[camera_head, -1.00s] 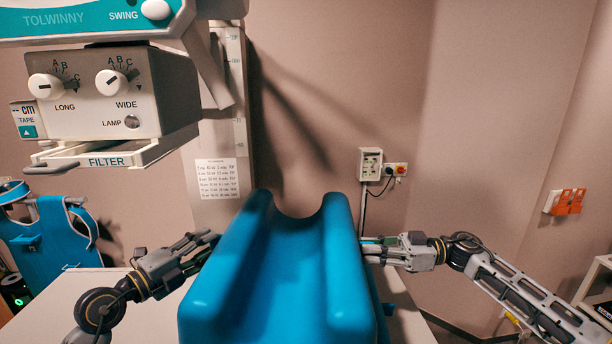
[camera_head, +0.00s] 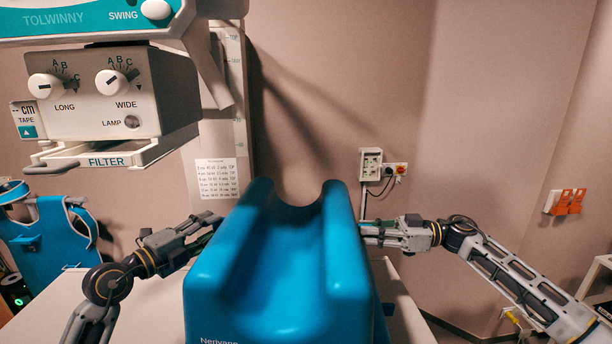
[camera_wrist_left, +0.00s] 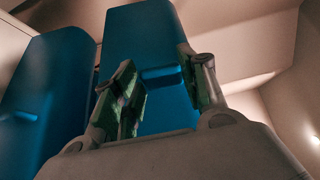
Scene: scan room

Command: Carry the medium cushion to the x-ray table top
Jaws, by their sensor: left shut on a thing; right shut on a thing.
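The blue cushion (camera_head: 290,250) with a long groove along its top is held between my two grippers in the head view. My left gripper (camera_head: 212,220) is shut at its left side, with the fingertips partly hidden behind it. My right gripper (camera_head: 364,232) is shut at its right side. In the left wrist view, my left gripper (camera_wrist_left: 157,65) has its green-padded fingers at a blue block (camera_wrist_left: 145,45). A white table top (camera_head: 45,305) lies below the cushion. The cushion's underside is hidden, so the gap to the table cannot be told.
The x-ray head (camera_head: 105,95) hangs at the upper left, before a grey column (camera_head: 215,150). A blue chair-like item (camera_head: 45,235) stands at the far left. A wall socket box (camera_head: 371,163) is behind my right gripper. Another blue form (camera_wrist_left: 48,100) shows in the wrist view.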

